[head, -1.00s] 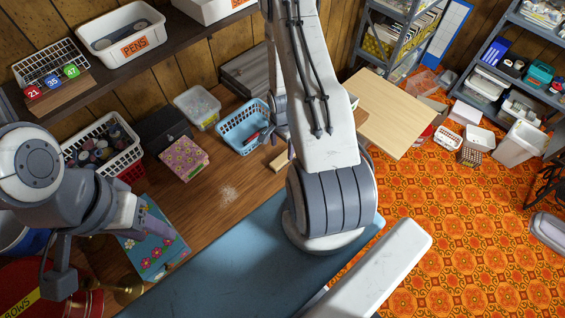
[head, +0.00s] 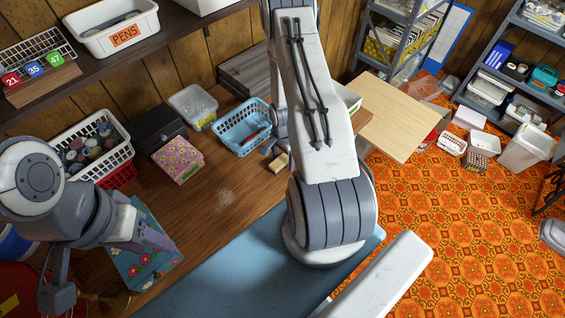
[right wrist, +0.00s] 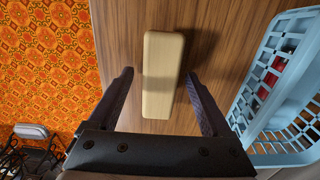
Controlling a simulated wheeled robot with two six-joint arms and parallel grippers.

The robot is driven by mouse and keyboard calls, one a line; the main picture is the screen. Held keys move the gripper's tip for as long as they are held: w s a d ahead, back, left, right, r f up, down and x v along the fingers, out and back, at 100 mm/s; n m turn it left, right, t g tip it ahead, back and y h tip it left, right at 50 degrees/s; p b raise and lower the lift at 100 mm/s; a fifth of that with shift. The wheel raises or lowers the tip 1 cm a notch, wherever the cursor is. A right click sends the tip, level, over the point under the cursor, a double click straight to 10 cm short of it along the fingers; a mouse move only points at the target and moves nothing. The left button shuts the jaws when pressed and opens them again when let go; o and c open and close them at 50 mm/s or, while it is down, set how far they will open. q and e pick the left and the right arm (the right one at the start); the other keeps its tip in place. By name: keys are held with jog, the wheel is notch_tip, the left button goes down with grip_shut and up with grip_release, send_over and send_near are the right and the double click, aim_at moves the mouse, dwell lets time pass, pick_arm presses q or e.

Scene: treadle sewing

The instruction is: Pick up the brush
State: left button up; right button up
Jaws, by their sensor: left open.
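The brush appears as a pale wooden block (head: 279,163) lying on the brown wooden table beside the blue basket; no bristles show. In the right wrist view the block (right wrist: 162,78) lies lengthwise between the two dark fingers of my right gripper (right wrist: 159,77). The fingers are apart, with a gap on each side of the block. Their height over the table is hard to judge. In the head view the right gripper (head: 272,146) is partly hidden behind my arm. My left gripper (head: 104,268) is open at the lower left, away from the brush, near a flowered blue book.
The blue basket (head: 241,126) with a red item stands close to the brush, and shows in the right wrist view (right wrist: 268,90). Table in front is mostly clear.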

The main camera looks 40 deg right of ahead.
aim_at(283, 158)
grip_shut()
jog(key=shift+r, duration=0.1)
notch_tip(283, 158, up, 3)
jog(key=p, duration=0.3)
jog(key=shift+r, duration=0.1)
jog(key=shift+r+p, duration=0.45)
jog(key=shift+p, duration=0.2)
jog(key=s+d+r+b, duration=0.2)
jog(key=s+d+r, duration=0.3)
jog(key=s, duration=0.5)
jog(key=shift+s+d+r, duration=0.2)
jog(key=shift+r, duration=0.65)
